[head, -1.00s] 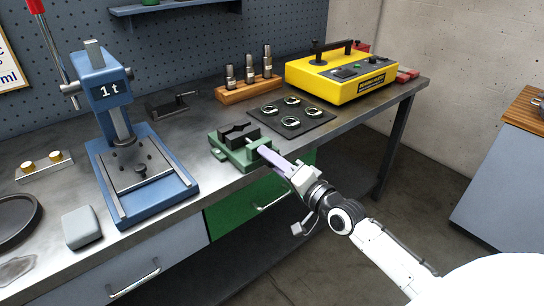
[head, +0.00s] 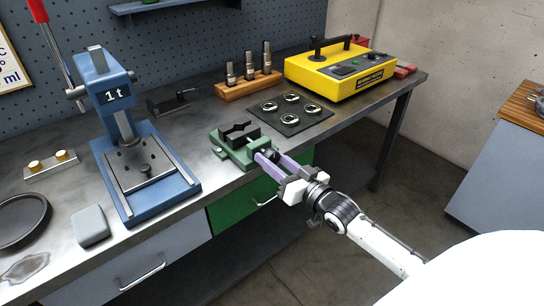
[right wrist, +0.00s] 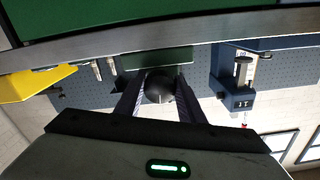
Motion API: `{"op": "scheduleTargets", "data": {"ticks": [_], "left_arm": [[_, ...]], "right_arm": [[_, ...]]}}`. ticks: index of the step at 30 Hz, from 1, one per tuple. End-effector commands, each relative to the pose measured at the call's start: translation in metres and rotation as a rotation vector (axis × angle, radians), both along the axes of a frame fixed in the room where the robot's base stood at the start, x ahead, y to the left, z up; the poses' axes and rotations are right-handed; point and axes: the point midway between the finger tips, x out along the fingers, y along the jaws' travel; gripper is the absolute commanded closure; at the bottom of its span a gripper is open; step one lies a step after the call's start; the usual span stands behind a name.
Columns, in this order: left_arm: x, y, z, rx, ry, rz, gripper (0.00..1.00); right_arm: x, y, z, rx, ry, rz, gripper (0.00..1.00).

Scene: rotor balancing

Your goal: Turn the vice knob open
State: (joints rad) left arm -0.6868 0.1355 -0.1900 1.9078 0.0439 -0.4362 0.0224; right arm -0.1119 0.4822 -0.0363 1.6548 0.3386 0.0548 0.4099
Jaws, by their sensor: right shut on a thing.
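The green vice (head: 240,150) with dark jaw blocks (head: 238,132) stands at the front edge of the bench. Its dark round knob (head: 270,153) faces the front, and it also shows in the right wrist view (right wrist: 159,88). My right gripper (head: 268,158) has its two purple fingers on either side of the knob. In the right wrist view the fingers (right wrist: 158,95) are closed against the knob's sides. The gap between the vice's jaws is hard to judge. My left gripper is not in view.
A blue press (head: 142,165) stands left of the vice. A black mat (head: 290,125) with several metal rings lies behind and right of it, near a wooden rack (head: 248,86) and a yellow case (head: 342,83). The green drawer (head: 240,210) is below the bench edge.

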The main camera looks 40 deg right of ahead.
Motion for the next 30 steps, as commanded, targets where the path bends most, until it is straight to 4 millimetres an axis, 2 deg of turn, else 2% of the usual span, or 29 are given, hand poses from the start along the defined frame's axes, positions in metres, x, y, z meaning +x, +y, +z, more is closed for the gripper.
{"op": "scheduleTargets", "data": {"ticks": [9,22,23,24,26,30], "left_arm": [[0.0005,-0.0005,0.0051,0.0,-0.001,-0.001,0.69],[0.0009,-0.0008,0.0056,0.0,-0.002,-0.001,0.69],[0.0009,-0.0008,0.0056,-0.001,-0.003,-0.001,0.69],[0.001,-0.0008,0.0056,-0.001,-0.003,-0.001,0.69],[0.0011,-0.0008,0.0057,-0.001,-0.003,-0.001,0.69],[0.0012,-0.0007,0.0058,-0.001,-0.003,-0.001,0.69]], "right_arm": [[-0.0002,0.0001,-0.0012,-0.085,-0.005,0.001,0.87],[-0.0002,0.0,-0.0015,-0.097,-0.006,0.001,0.87],[-0.0002,0.0,-0.0015,-0.097,-0.006,0.001,0.63],[-0.0002,0.0,-0.0014,-0.097,-0.006,0.001,0.56],[-0.0002,-0.0001,-0.0013,-0.096,-0.006,0.001,0.46],[-0.0001,-0.0003,-0.0009,-0.095,-0.006,0.0,0.46]]}}
